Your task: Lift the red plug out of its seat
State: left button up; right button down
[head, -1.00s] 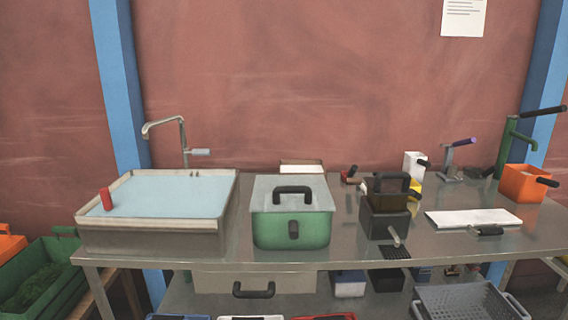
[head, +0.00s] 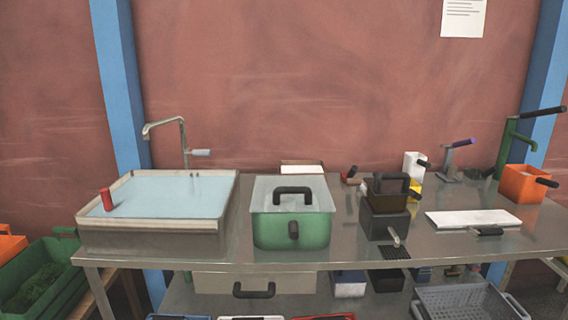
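Neither of my grippers is in the head view.
A tap (head: 183,140) rises behind the basin. A green box with a lid and handle (head: 291,229) stands right of it. A dark machine (head: 385,220), a white board (head: 472,218) and an orange container (head: 524,185) occupy the right side of the steel table (head: 440,244).

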aim_at(105, 193)
jog(key=i+j, duration=0.2)
jog(key=j, duration=0.15)
jog(key=i+j, duration=0.2)
jog(key=j, duration=0.15)
jog(key=i+j, duration=0.25)
jog(key=j+u, duration=0.05)
jog(key=j, duration=0.05)
